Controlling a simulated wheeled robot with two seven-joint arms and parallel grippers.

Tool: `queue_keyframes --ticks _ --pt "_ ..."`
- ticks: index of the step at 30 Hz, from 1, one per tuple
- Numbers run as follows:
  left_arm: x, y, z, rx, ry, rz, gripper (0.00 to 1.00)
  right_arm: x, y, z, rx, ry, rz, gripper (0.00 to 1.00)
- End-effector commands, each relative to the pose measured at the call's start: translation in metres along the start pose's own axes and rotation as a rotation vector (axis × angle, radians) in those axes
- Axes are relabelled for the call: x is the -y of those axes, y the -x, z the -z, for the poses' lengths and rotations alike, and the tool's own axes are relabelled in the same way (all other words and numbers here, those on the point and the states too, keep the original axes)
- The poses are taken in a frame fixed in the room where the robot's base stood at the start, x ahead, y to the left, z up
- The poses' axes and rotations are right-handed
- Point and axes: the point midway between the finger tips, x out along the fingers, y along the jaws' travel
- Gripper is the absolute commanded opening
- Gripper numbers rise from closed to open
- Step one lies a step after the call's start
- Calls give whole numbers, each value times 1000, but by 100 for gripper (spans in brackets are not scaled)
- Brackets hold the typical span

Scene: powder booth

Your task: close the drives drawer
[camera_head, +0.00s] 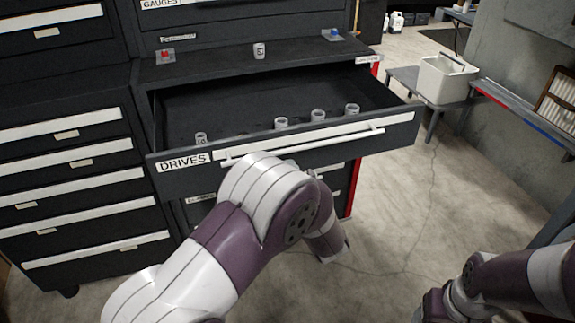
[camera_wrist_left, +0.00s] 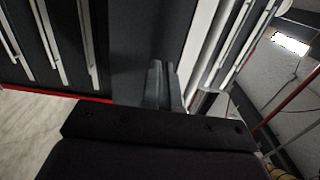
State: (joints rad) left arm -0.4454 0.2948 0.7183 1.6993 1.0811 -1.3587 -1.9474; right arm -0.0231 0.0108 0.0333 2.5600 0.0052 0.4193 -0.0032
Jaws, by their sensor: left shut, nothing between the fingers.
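The drives drawer (camera_head: 400,122) stands pulled out from the dark tool cabinet. Its black front carries a DRIVES label and a long white bar handle (camera_head: 330,140). Several small pale sockets, one of them a socket (camera_head: 318,115) near the middle, stand inside along the front. My left arm crosses in front of the drawer in the head view, and its gripper is hidden there. In the left wrist view my left gripper (camera_wrist_left: 162,85) is shut and empty, against a background of dark cabinet panels and white strips. Whether it touches the drawer is unclear. My right gripper is not visible.
A red item (camera_head: 166,56), a pale socket (camera_head: 260,51) and a blue item (camera_head: 334,35) rest on the ledge above the drawer. Another drawer cabinet (camera_head: 70,190) stands at left. A white bin (camera_head: 447,80) sits on a grey bench at right. The floor between is clear.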

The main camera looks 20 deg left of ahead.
Motion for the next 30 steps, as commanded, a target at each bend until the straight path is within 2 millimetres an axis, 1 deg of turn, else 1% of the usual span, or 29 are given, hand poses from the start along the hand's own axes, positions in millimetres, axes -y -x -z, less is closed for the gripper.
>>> queue_keyframes --ticks 1,3,7,20,23,26,29,30 --pt "-1 -8 -1 2 0 2 0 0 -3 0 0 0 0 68" --pt "-1 -17 0 1 1 1 0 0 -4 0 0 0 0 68" --pt "0 -26 0 -1 1 1 0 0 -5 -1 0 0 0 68" --pt "0 -29 0 -1 1 0 0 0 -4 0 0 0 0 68" --pt "1 -34 0 -1 1 0 0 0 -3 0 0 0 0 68" --pt "2 -43 0 1 0 0 0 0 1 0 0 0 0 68" --pt "3 -60 -1 1 1 0 0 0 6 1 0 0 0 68" --pt "3 -68 -1 3 0 0 0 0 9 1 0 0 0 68"
